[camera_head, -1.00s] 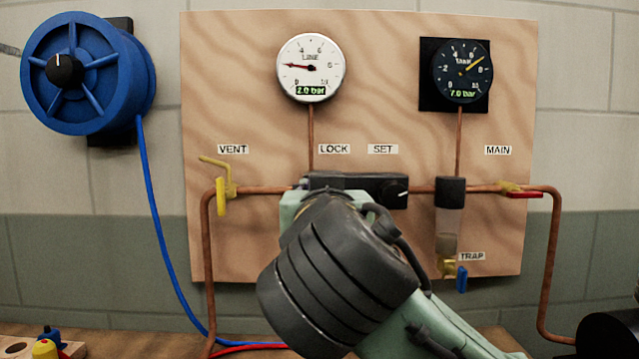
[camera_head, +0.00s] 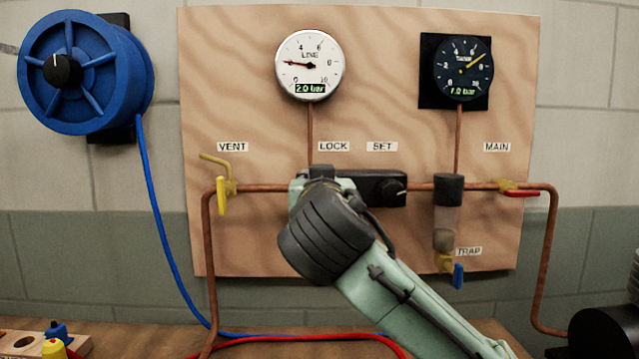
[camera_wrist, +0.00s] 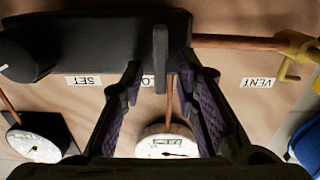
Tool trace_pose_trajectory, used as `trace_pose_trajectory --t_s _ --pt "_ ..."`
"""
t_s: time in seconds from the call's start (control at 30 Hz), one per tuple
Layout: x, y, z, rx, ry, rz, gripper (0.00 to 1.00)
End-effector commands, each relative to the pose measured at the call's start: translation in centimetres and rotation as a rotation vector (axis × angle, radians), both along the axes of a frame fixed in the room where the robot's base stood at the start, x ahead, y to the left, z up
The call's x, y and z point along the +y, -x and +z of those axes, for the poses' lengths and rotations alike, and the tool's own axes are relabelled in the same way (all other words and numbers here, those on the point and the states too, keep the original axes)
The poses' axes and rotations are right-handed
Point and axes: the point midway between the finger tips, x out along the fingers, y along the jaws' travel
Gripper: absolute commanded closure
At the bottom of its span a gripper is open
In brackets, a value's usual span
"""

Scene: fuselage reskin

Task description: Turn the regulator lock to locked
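The black regulator block (camera_head: 370,190) sits on the copper pipe below the LOCK label (camera_head: 334,146) and SET label (camera_head: 382,146). Its set knob (camera_head: 395,187) is at the right end. My wrist covers the lock end in the head view. In the upside-down wrist view, the regulator body (camera_wrist: 90,45) is at the top and a dark upright lock tab (camera_wrist: 160,60) projects from it. My gripper (camera_wrist: 163,70) is open, with its fingertips on either side of the tab and gaps visible. I cannot tell whether either finger touches it.
The yellow vent valve (camera_head: 222,190) is left of the regulator, the red main handle (camera_head: 522,193) right. The line gauge (camera_head: 309,65) reads 2.0 bar; the tank gauge (camera_head: 463,68) is at right. The trap (camera_head: 448,215) hangs close to my arm. A blue hose reel (camera_head: 85,75) is at left.

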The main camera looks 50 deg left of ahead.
Motion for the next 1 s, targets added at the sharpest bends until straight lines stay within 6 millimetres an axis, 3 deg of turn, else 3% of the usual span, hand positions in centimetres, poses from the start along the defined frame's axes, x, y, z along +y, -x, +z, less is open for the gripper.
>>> trace_pose_trajectory --t_s 0.07,0.5,1.0 --pt "-0.01 0.00 -0.01 0.000 0.000 0.000 0.72" --pt "-0.05 -0.01 0.00 0.001 -0.001 -0.001 1.00" --pt "-0.11 -0.09 0.04 -0.008 0.006 -0.004 1.00"
